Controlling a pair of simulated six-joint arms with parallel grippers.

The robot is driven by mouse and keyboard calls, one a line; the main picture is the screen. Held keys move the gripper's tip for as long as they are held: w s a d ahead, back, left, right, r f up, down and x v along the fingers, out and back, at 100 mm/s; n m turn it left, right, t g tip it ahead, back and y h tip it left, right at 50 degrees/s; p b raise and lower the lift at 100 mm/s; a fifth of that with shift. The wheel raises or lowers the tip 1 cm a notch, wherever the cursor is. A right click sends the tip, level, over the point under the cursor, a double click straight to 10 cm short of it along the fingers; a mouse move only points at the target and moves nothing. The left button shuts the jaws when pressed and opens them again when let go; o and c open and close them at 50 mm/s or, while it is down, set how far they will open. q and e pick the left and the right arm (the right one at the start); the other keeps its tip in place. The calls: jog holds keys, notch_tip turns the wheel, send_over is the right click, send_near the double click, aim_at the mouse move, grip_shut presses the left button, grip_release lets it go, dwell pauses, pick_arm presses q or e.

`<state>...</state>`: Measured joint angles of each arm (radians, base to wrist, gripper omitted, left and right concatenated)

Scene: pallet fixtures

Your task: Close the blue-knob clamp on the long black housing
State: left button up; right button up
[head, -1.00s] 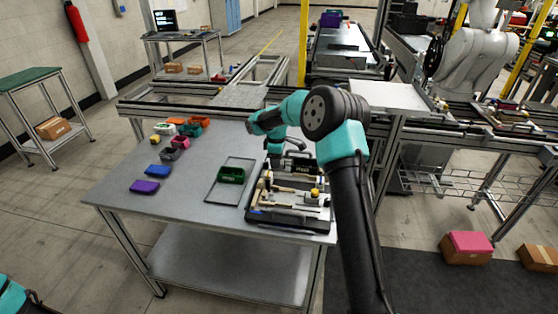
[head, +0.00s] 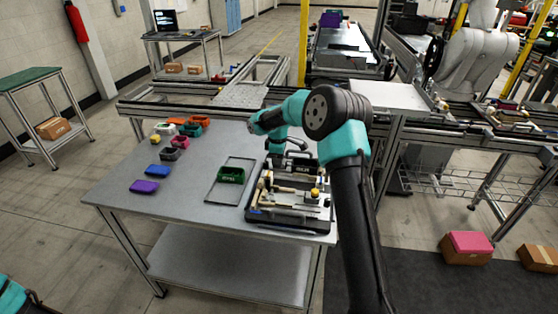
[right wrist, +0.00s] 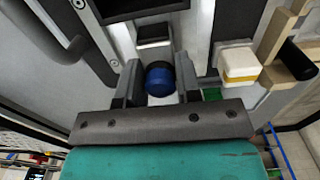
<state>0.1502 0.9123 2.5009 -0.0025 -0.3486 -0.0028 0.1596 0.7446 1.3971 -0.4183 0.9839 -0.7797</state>
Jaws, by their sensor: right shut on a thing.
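The blue knob (right wrist: 160,80) of the clamp sits between the two fingers of my right gripper (right wrist: 158,88) in the right wrist view, and the fingers are shut on it. A black block (right wrist: 154,34) lies just beyond the knob. In the head view, my right arm reaches over the pallet fixture (head: 290,222) at the table's right end, with the gripper at its far left part. A black part with a pale label (head: 301,167) is near the gripper; I cannot tell whether it is the long black housing. The clamp's arm is mostly hidden. My left gripper is out of view.
A black handle (right wrist: 58,40) and a white block with a yellow band (right wrist: 238,65) are close to the right gripper. A green bin (head: 231,175) stands in a thin frame left of the fixture. Several coloured bins (head: 158,171) line the table's left side.

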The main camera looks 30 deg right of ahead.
jog(key=shift+s+d, duration=0.4)
jog(key=shift+d, duration=0.1)
jog(key=shift+s+d, duration=0.2)
jog(key=shift+d, duration=0.05)
jog(key=shift+s+d, duration=0.1)
jog(key=o, duration=0.7)
jog(key=shift+r, duration=0.1)
jog(key=shift+r, duration=3.95)
